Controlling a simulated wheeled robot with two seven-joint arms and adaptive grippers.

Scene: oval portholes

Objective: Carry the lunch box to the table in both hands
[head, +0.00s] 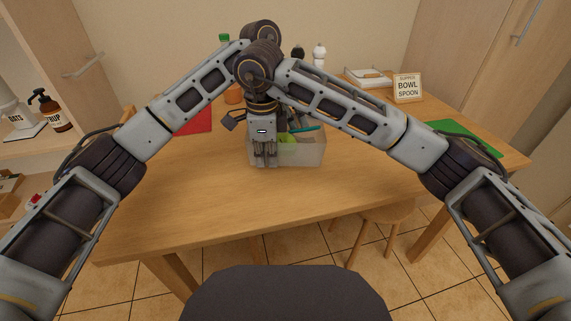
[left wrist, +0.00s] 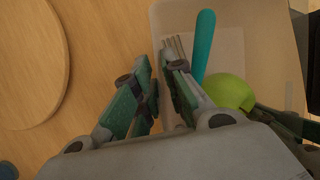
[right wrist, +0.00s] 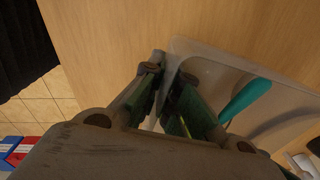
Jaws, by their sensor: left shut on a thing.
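The lunch box (head: 313,153) is a pale, open, see-through box at the middle of the wooden table (head: 215,205). A green ball-like item (head: 287,141) and a teal-handled item (head: 306,128) lie in it. My right gripper (head: 264,163) points down at its near wall; in the right wrist view its fingers (right wrist: 166,82) straddle that wall, shut on it. My left gripper (head: 283,122) is at the far wall, mostly hidden behind my right one; in the left wrist view its fingers (left wrist: 158,72) are shut on the wall. I cannot tell whether the box touches the table.
A red mat (head: 199,120) lies left of the box and a green mat (head: 462,136) at the right. A supper sign (head: 407,88) and white tray (head: 368,77) stand at the back right. A stool (head: 385,216) is under the front edge. The table's near part is clear.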

